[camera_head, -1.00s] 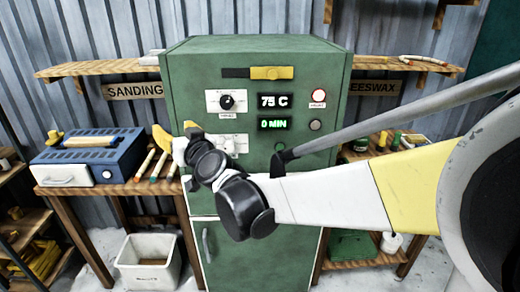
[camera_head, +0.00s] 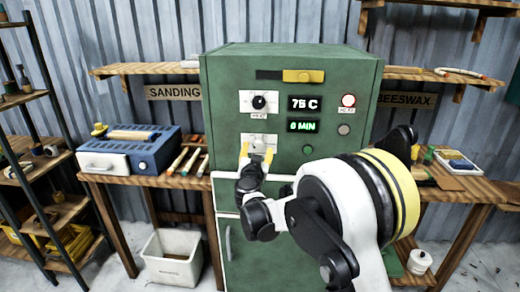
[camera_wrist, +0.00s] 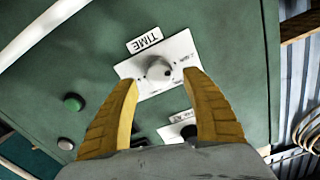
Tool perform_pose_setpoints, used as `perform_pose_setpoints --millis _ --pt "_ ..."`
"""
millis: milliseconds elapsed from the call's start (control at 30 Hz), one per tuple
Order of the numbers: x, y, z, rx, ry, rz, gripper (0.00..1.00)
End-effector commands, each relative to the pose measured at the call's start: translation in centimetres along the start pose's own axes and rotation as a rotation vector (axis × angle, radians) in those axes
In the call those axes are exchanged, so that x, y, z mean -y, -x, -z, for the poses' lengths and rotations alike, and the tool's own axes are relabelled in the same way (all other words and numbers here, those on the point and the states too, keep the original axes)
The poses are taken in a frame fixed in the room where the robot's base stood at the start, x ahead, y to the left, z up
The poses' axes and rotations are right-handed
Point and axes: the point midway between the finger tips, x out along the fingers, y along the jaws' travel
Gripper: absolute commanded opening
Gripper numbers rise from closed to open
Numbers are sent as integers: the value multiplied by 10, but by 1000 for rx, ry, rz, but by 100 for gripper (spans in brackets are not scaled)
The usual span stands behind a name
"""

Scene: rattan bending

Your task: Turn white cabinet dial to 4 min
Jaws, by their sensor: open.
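The white time dial (camera_wrist: 159,70) sits on a white plate labelled TIME on the green cabinet (camera_head: 330,62). In the wrist view the dial shows just beyond and between the yellow fingertips of my gripper (camera_wrist: 162,82); the fingers are apart and empty. In the head view my gripper (camera_head: 256,155) is in front of the lower dial plate (camera_head: 258,140) and partly covers it. Whether the fingers touch the dial cannot be told. The green display (camera_head: 302,126) reads 0 MIN.
A black dial (camera_head: 259,102) is above the time plate, with a display (camera_head: 303,103) reading 75 C. A blue toolbox (camera_head: 130,150) stands on the left bench.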

Motion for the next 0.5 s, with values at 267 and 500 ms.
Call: perform_pose_setpoints --millis 267,500 --pt "0 -33 0 0 0 1 56" --pt "0 -36 1 0 0 1 56"
